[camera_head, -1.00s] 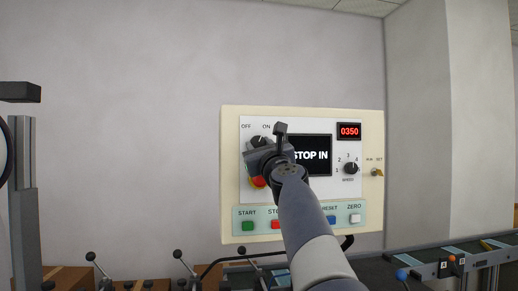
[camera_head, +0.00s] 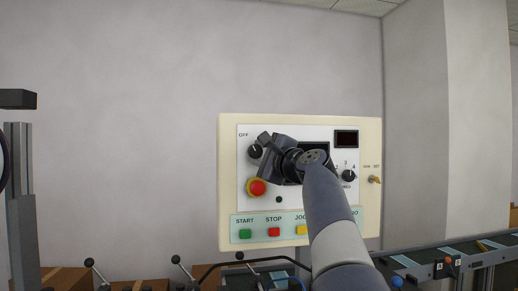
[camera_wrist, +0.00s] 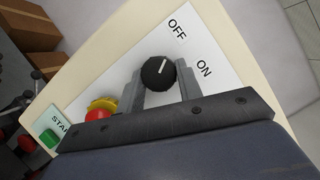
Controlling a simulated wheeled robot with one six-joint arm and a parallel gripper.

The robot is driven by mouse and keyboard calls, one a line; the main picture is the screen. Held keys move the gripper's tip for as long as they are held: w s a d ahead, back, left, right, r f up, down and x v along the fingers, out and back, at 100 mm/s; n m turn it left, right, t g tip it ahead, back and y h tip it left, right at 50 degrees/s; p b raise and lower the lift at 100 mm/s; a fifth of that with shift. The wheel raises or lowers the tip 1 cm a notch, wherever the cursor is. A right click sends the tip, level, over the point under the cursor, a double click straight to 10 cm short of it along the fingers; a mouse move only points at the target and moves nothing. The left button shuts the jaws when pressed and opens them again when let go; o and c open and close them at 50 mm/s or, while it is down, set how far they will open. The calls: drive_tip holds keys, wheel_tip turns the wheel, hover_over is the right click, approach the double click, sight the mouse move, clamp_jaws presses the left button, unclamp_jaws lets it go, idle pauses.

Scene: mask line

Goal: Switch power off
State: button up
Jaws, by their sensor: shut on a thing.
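The black power knob (camera_head: 255,151) is at the upper left of the cream control panel (camera_head: 228,180). In the wrist view the knob (camera_wrist: 157,73) sits between the two fingers of my gripper (camera_wrist: 160,84), which is shut on it. Its white mark points toward the OFF label (camera_wrist: 177,28), away from the ON label (camera_wrist: 204,68). In the head view my gripper (camera_head: 264,143) covers the ON label and part of the knob. The display (camera_head: 315,146), partly hidden by my arm, is dark. The number readout (camera_head: 346,138) is also dark.
A red stop button with a yellow ring (camera_head: 257,188) is just below the knob. START (camera_head: 245,234) and STOP (camera_head: 274,232) buttons line the panel's bottom. A speed knob (camera_head: 348,176) is at right. Conveyor machinery (camera_head: 440,264) runs below; the wall above is clear.

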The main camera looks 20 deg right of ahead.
drive_tip(key=shift+r+n+g+p, duration=0.1)
drive_tip(key=shift+n+g+p, duration=0.5)
drive_tip(key=shift+n, duration=0.6)
drive_tip(key=o, duration=1)
drive_tip(key=shift+s, duration=0.1)
drive_tip(key=s+d+b, duration=0.2)
drive_tip(key=s+b, duration=0.2)
drive_tip(key=s, duration=0.6)
drive_tip(key=shift+s+f, duration=0.25)
drive_tip(key=shift+f, duration=0.1)
